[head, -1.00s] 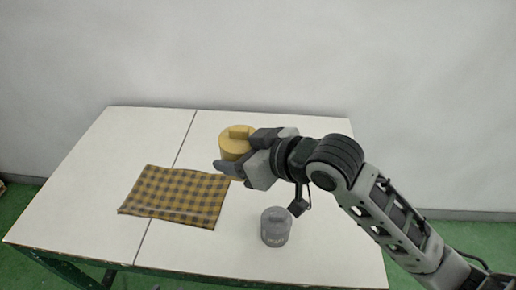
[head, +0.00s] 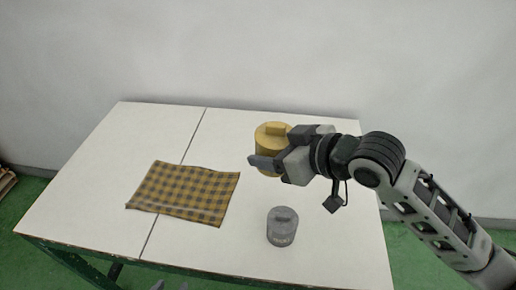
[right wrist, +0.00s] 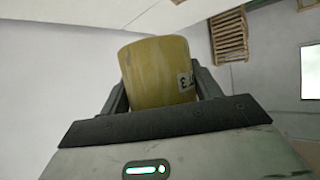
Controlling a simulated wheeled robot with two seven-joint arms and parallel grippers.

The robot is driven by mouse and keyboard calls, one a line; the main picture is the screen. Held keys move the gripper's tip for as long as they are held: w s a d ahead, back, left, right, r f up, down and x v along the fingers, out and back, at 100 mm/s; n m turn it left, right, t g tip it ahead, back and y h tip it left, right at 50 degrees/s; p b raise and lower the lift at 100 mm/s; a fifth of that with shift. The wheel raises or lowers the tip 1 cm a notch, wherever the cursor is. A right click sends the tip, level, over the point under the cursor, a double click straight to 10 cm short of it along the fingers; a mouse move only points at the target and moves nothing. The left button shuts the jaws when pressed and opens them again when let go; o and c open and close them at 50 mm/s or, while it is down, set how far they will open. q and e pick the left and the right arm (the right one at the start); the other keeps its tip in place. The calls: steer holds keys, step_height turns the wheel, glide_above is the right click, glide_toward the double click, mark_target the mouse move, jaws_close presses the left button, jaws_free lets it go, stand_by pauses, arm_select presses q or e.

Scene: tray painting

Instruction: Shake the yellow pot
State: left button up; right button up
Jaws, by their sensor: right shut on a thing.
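The pot's lower part is partly hidden by the gripper. Only a small grey bit of my left gripper (head: 170,286) shows at the bottom edge, so its jaws cannot be made out.
A grey lidded pot (head: 282,230) stands on the white table (head: 80,190), nearer me than the yellow pot. A yellow-and-dark checked cloth (head: 185,193) lies left of it across the table seam. The far and left parts of the table are clear. A plain wall stands behind.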

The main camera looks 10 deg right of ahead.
steer(key=shift+d+r, duration=0.1)
steer(key=shift+d, duration=1)
steer(key=shift+a, duration=3.5)
steer(key=d, duration=0.7)
steer(key=a, duration=0.7)
steer(key=d, duration=0.7)
steer(key=shift+a, duration=1.75)
